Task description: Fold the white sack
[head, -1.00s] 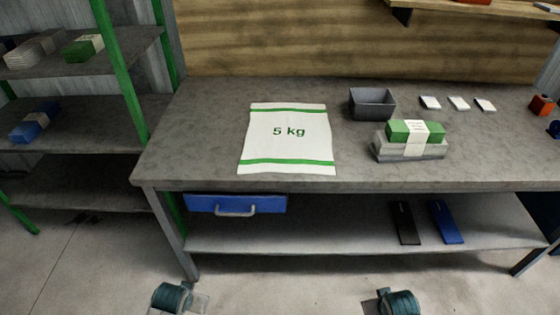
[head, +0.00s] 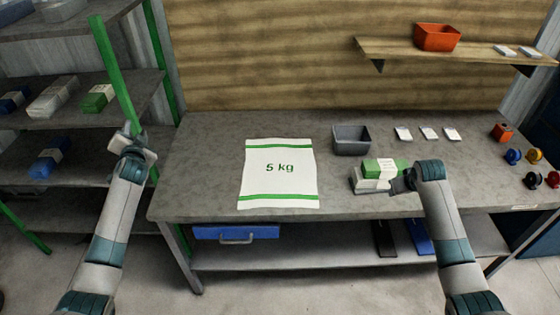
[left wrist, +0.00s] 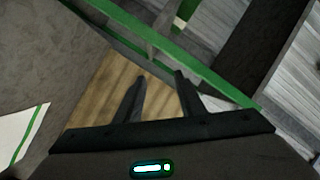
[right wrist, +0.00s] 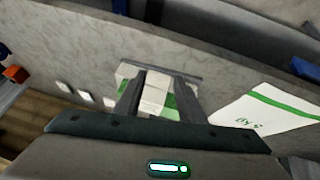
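The white sack (head: 279,182) lies flat on the grey workbench, with a green band near its far and near edges and "5 kg" printed between them. A corner of it shows in the left wrist view (left wrist: 18,135), and part of it in the right wrist view (right wrist: 255,118). My left gripper (left wrist: 160,76) is open and empty, left of the bench beside the green shelf post and apart from the sack. My right gripper (right wrist: 158,80) is open, right of the sack, near the green and grey sack bundles. I cannot tell whether it touches them.
The banded bundles (head: 371,186) lie on the bench (head: 215,150) right of the sack. Behind them stand a grey bin (head: 352,140) and several white cards (head: 428,133). A green-posted shelf (head: 80,115) stands left.

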